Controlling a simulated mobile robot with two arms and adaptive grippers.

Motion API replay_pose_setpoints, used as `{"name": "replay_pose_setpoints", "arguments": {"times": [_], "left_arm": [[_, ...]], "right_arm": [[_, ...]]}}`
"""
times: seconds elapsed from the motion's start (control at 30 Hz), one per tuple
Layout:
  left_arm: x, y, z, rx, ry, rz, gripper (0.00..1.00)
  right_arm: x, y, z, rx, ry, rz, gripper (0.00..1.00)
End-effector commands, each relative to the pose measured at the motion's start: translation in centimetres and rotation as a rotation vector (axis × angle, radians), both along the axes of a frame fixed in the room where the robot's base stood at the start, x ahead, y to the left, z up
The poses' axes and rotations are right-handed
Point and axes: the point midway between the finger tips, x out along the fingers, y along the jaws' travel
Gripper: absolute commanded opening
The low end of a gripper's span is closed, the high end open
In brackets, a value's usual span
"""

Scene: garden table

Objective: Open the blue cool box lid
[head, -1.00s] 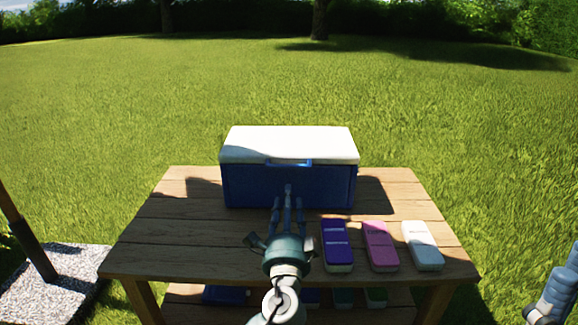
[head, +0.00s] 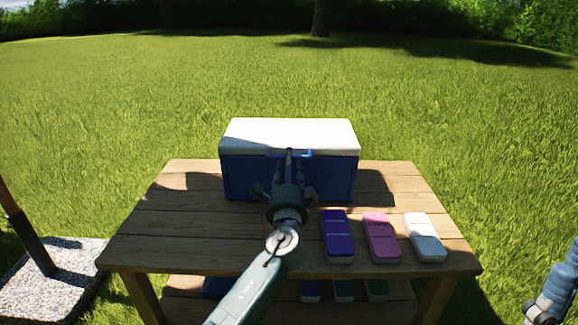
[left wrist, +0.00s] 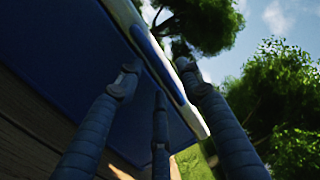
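The blue cool box (head: 240,178) stands at the back of the wooden table with its white lid (head: 288,133) shut. A blue latch or handle (head: 305,154) sits at the middle of the lid's front edge. My left gripper (head: 289,156) is right in front of it and hides part of it. In the left wrist view, the fingers of my left gripper (left wrist: 162,80) are spread apart, with the lid's white edge (left wrist: 170,70) and blue handle strip (left wrist: 148,45) between or just beyond them. I cannot tell whether a finger touches the lid.
On the wooden table (head: 180,225), purple (head: 337,235), pink (head: 381,237) and white (head: 424,237) flat items lie at the front right, clear of the box. Several items lie on the lower shelf. A stone slab (head: 60,280) with a post stands at left. Grass lies behind.

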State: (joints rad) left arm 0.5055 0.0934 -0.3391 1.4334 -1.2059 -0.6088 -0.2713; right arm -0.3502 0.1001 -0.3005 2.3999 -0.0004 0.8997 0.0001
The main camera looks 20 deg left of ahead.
Motion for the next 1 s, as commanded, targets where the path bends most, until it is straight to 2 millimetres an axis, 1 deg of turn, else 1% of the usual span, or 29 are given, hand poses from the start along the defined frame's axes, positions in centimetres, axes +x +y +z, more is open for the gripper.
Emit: {"name": "replay_pose_setpoints", "arguments": {"times": [0.07,0.1,0.17,0.2,0.23,0.27,0.5,0.6,0.77,0.87,0.97,1.0], "left_arm": [[0.0,0.0,0.0,0.0,0.0,0.0,0.37],[0.0,0.0,0.0,0.0,0.0,0.0,0.29],[0.0,0.0,0.0,0.0,0.0,0.0,0.17],[0.0,0.0,0.0,0.0,0.0,0.0,0.09],[0.0,0.0,0.0,0.0,0.0,0.0,0.03],[0.0,0.0,0.0,0.0,0.0,0.0,0.0],[0.0,0.0,0.0,0.0,0.001,0.0,0.0],[0.0,0.0,0.1,-0.001,0.003,0.0,0.0],[0.0,0.0,0.5,-0.002,0.011,0.0,0.0],[0.0,0.0,1.0,-0.005,0.019,0.0,0.0],[0.1,0.0,1.5,-0.008,0.03,0.0,0.0],[0.1,0.0,1.7,-0.01,0.036,0.001,0.0]], "right_arm": [[0.0,0.0,0.0,0.0,0.0,0.0,0.4],[0.0,0.0,0.0,0.0,0.0,0.0,0.4],[0.0,0.0,0.0,0.0,0.0,0.0,0.4],[0.0,0.0,0.0,0.0,0.0,0.0,0.4],[0.0,0.0,0.0,0.0,0.0,0.0,0.4],[0.0,0.0,0.0,0.0,0.0,0.0,0.4],[0.0,0.0,0.0,0.0,0.001,0.0,0.4],[0.3,0.1,0.2,-0.004,0.013,0.0,0.4],[3.1,0.7,0.0,-0.041,0.13,-0.009,0.4],[5.6,1.3,-0.5,-0.077,0.241,-0.015,0.4],[8.7,2.0,-1.7,-0.122,0.386,-0.022,0.4],[10.0,2.2,-2.4,-0.143,0.454,-0.025,0.4]]}}
